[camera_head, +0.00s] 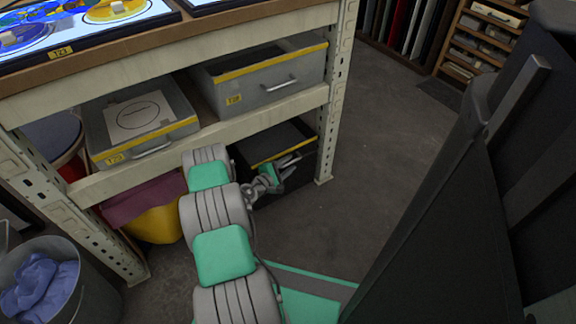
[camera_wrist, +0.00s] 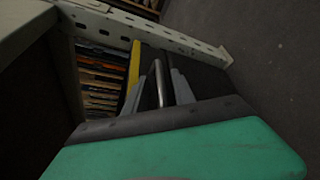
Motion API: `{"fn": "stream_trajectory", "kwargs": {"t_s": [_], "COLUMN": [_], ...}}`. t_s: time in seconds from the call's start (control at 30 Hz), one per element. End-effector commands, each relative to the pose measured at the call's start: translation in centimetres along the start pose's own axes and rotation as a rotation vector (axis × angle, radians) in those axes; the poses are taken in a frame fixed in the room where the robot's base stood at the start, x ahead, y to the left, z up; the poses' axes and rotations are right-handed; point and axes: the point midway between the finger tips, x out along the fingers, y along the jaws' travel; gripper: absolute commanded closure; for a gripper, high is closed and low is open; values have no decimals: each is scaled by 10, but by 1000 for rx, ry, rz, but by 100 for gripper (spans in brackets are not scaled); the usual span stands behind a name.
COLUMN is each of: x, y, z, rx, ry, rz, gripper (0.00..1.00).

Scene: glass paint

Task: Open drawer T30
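A low drawer (camera_head: 268,146) with a yellow top edge sits under the lower shelf at the right, beside the shelf post. Its label is not visible, so I cannot read whether it is T30. My gripper (camera_head: 287,164) is at its front. In the wrist view, the metal drawer handle (camera_wrist: 158,82) stands between the two grey fingers of my gripper (camera_wrist: 158,92), with the drawer's yellow edge (camera_wrist: 134,64) just beyond. The fingers are apart on either side of the bar; whether they press on it is unclear. How far the drawer is out is also unclear.
Drawers T29 (camera_head: 107,160) and T28 (camera_head: 265,97) sit on the shelf above. A yellow bin (camera_head: 158,226) and a grey bucket (camera_head: 84,296) stand at the left. Dark panels (camera_head: 450,200) stand at the right. The floor (camera_head: 350,170) before the drawer is clear.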

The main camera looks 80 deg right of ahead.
Motion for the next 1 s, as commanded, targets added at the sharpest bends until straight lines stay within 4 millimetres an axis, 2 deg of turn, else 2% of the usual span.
{"fn": "stream_trajectory", "kwargs": {"t_s": [0.03, 0.37, 1.0], "x": [0, 0, 0], "y": [0, 0, -1], "z": [0, 0, 0], "rx": [0, 0, 0], "ry": [0, 0, 0], "rz": [0, 0, -1], "gripper": [74, 100, 100]}}
